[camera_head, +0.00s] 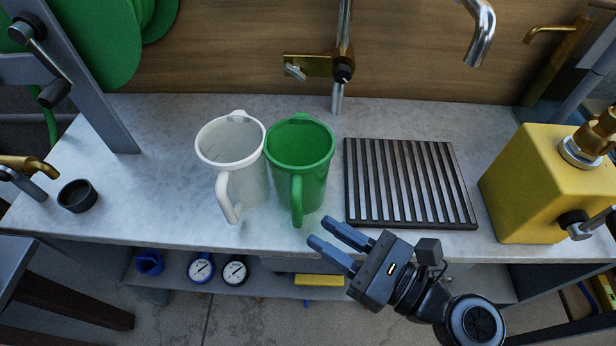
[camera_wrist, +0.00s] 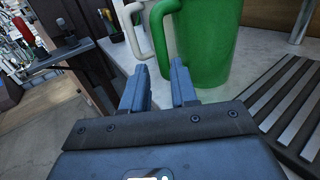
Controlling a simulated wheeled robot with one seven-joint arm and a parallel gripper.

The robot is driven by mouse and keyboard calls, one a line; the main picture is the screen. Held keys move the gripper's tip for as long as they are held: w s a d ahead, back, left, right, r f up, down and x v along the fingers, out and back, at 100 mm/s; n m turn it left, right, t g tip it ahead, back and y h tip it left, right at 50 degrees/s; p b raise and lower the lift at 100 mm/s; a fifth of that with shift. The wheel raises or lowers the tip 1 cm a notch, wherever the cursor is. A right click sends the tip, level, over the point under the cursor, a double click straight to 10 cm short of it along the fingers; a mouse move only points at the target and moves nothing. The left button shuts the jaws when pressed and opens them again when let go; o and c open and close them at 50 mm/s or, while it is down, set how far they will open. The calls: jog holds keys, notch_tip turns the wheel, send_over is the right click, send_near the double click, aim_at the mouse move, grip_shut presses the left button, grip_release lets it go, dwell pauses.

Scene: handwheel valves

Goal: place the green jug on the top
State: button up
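The green jug (camera_head: 312,160) stands upright on the grey worktop, with its handle towards the front edge. A white jug (camera_head: 247,178) stands close beside it on the left. My gripper (camera_head: 335,243) is open and empty, just in front of and a little right of the green jug's handle. In the wrist view the green jug (camera_wrist: 210,50) is beyond my fingers (camera_wrist: 161,85), with its handle ahead of the gap between them. The white jug's handle (camera_wrist: 133,32) shows to its left. I see no contact with the jug.
A dark slatted rack (camera_head: 408,183) lies on the worktop (camera_head: 130,190) right of the green jug. A yellow block with brass fittings (camera_head: 535,185) stands further right. A small black cup (camera_head: 77,196) is at the left. A tap (camera_head: 342,60) rises behind. Gauges (camera_head: 201,268) sit on a lower shelf.

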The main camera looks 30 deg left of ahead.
aim_at(301, 219)
jog(key=a, duration=0.6)
jog(key=shift+w+a+f, duration=0.25)
jog(key=shift+a, duration=0.15)
grip_shut()
